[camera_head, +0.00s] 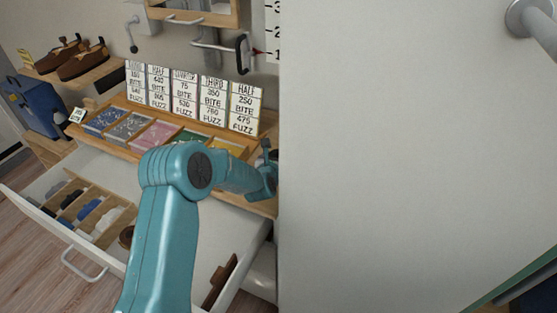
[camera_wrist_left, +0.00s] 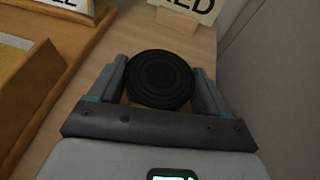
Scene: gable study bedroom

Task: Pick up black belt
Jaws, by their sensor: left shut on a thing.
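The black belt (camera_wrist_left: 160,79) is a tight round coil in the left wrist view. It sits between the two fingers of my left gripper (camera_wrist_left: 160,84), which are closed against its sides. The coil is over a light wooden surface (camera_wrist_left: 95,85); I cannot tell whether it touches it. In the head view my left gripper (camera_head: 268,172) is at the right end of the wooden shelf, beside the large white panel, and the belt cannot be made out there. My right gripper is in neither view.
The white panel (camera_head: 410,150) fills the right side close to my gripper. A sectioned wooden tray (camera_head: 118,144) with upright price cards (camera_head: 185,95) stands left of it. An open drawer (camera_head: 110,170) with compartments lies below. A small sign (camera_wrist_left: 195,8) stands just beyond the belt.

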